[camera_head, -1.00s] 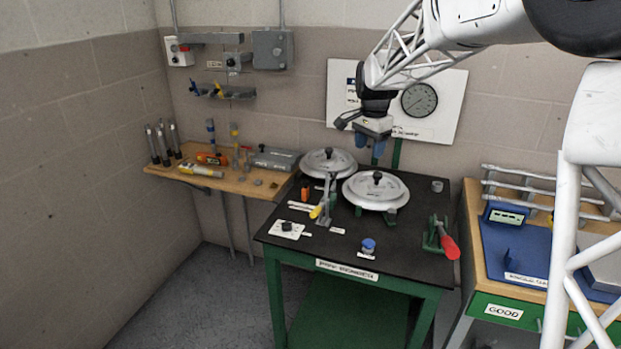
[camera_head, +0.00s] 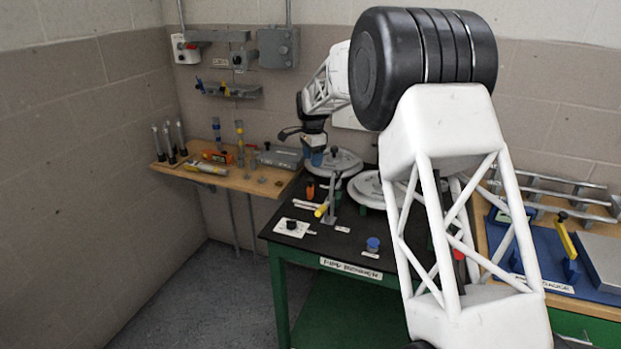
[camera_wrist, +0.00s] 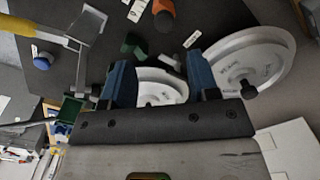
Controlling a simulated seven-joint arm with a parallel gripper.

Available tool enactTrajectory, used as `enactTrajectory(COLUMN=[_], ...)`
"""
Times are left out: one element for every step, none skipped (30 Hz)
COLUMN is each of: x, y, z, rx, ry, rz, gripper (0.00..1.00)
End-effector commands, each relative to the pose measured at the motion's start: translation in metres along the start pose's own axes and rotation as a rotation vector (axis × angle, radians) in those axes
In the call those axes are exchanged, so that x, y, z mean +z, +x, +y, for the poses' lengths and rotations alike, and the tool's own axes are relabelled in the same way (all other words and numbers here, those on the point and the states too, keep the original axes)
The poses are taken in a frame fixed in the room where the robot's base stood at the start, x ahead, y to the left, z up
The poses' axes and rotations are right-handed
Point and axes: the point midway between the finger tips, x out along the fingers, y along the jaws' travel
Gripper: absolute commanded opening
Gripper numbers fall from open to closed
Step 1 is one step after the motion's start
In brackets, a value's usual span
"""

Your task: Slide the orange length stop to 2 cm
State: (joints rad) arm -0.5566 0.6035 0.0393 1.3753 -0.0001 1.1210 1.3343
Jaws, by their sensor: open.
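The orange length stop (camera_head: 310,190) is a small upright block on the black bench top, left of the two pale round discs in the head view. In the wrist view the orange stop (camera_wrist: 163,14) shows at the top, near white label strips. Its scale marks are too small to read. My gripper (camera_head: 322,157) is above the back of the bench, a little above and right of the stop in the picture. Its blue fingers (camera_wrist: 160,80) are apart and empty in the wrist view, with the stop beyond them.
A lever with a yellow grip (camera_head: 322,209) stands just right of the stop. The round discs (camera_head: 334,163) lie below and beside my gripper. A blue knob (camera_head: 373,244) and a black knob on a white plate (camera_head: 292,227) sit near the front. My arm hides the bench's right side.

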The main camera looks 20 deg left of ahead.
Motion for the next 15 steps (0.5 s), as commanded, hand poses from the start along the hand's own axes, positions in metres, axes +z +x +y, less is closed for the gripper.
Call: enactTrajectory(x=[0.0021,0.0029,0.0037,0.0041,0.0043,0.0045,0.0045,0.0045,0.0045,0.0044,0.0044,0.0045,0.0045,0.0044,0.0044], y=[0.0026,0.0036,0.0044,0.0049,0.0052,0.0054,0.0054,0.0054,0.0054,0.0054,0.0054,0.0054,0.0055,0.0056,0.0060], z=[-0.0035,-0.0049,-0.0063,-0.0070,-0.0074,-0.0076,-0.0076,-0.0075,-0.0074,-0.0073,-0.0073,-0.0073,-0.0072,-0.0072,-0.0072], rx=[0.001,0.001,0.001,0.001,0.001,0.002,0.002,0.002,0.002,0.002,0.002,0.002,0.002,0.002,0.002], ry=[0.002,0.004,0.006,0.007,0.008,0.009,0.009,0.009,0.008,0.008,0.008,0.008,0.008,0.008,0.008], rz=[0.000,0.000,0.000,0.000,0.000,-0.001,-0.001,-0.001,-0.001,-0.001,-0.001,-0.001,-0.001,-0.001,-0.001], gripper=[0.55,0.55,0.55,0.55,0.55,0.55,0.55,0.55,0.55,0.55,0.55,0.55,0.55,0.55,0.55])
